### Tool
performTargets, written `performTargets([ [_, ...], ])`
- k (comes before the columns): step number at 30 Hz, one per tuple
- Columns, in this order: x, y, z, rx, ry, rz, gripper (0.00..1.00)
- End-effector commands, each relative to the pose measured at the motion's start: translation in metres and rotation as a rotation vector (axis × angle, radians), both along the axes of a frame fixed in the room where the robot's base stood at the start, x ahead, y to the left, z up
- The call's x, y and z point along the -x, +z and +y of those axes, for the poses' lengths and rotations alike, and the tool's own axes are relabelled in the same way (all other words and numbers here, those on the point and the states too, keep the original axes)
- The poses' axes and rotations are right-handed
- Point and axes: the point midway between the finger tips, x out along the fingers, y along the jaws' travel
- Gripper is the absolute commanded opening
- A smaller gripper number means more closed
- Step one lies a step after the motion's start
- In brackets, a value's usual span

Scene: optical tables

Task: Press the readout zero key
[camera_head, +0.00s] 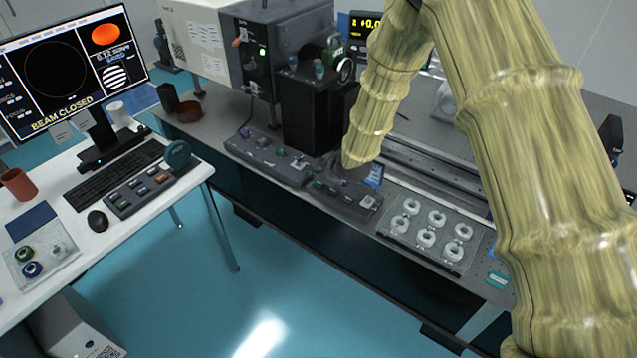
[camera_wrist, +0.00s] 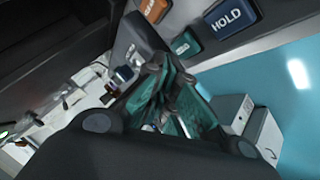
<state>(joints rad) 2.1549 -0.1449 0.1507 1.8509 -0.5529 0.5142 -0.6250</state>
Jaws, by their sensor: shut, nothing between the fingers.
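In the wrist view my gripper (camera_wrist: 160,65) is shut and empty, its fingers together beside a control panel. A teal key (camera_wrist: 185,42) with a label I cannot read sits just right of the fingertips. A dark blue key marked HOLD (camera_wrist: 230,18) is further right, and an orange key (camera_wrist: 152,8) is at the top. I cannot tell which is the zero key, or whether the fingers touch the panel. In the head view my gripper (camera_head: 347,170) is small and partly hidden by my arm, over the key panel (camera_head: 343,199) at the bench's front edge. The readout display (camera_head: 366,25) shows yellow digits, partly covered by my arm.
Another control panel (camera_head: 265,155) lies left of the gripper. A tray of white rings (camera_head: 400,237) is to the right. A dark block-shaped instrument (camera_head: 308,112) stands close behind. A desk (camera_head: 150,215) with monitor and keyboard is at left; the teal floor between is clear.

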Motion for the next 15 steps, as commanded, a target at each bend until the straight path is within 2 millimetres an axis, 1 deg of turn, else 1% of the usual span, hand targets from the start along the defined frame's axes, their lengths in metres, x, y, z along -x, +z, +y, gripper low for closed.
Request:
performTargets([
  [5,0.000,0.007,0.000,0.000,-0.001,-0.001,0.00],
  [15,0.000,0.033,0.000,0.001,0.001,0.000,0.00],
])
